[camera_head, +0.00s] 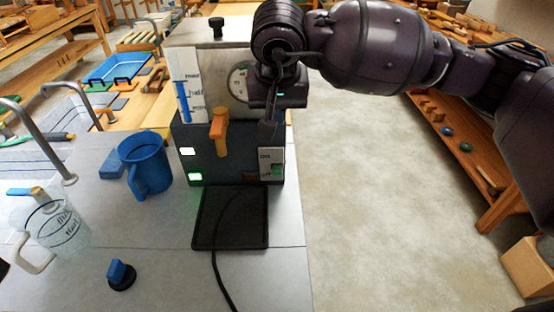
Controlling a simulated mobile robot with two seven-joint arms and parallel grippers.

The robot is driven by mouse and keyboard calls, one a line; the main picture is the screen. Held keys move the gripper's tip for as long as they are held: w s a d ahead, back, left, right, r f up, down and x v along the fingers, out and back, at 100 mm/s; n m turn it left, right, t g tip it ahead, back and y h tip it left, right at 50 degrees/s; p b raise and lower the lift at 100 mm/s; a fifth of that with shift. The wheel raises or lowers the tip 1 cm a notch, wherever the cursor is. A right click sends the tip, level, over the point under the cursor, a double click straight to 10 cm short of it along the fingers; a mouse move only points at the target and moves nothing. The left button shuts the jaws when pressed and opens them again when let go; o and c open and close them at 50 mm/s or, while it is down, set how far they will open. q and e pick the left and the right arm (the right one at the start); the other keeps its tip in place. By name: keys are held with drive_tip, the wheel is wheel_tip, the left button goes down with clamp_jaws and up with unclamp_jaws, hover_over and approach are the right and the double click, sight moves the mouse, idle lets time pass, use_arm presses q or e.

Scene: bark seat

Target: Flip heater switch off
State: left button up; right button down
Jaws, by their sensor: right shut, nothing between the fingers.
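The heater (228,150) is a boxy metal and dark unit on the grey counter. It has a blue level scale, a round gauge, an orange tap lever (219,130) and two lit indicators, one white and one green. A small switch panel (265,156) with a green switch (277,169) is low on the right of its front. My right gripper (268,138) points down in front of the heater's right side, just above the switch panel. It is shut and empty; contact with the heater cannot be told. My left gripper is not in view.
A black drip tray (230,218) with a dark cable lies before the heater. A blue jug (146,163), a clear pitcher (55,225) and a small blue-topped knob (121,274) stand to the left. Open floor (390,220) lies right of the counter edge.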

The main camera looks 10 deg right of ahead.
hover_over(277, 169)
drive_tip(key=w, duration=0.1)
drive_tip(key=f, duration=0.9)
drive_tip(key=shift+w+d+f, duration=0.15)
drive_tip(key=shift+w+f, duration=0.05)
drive_tip(key=shift+f, duration=0.15)
drive_tip(key=shift+s+f, duration=0.35)
drive_tip(key=shift+f, duration=0.3)
drive_tip(key=shift+s+f, duration=0.35)
drive_tip(key=shift+f, duration=0.25)
drive_tip(key=shift+s+a+f, duration=0.15)
drive_tip(key=shift+a+f, duration=0.05)
drive_tip(key=shift+f, duration=0.3)
drive_tip(key=shift+s, duration=0.1)
drive_tip(key=shift+s+f, duration=0.1)
drive_tip(key=shift+f, duration=0.05)
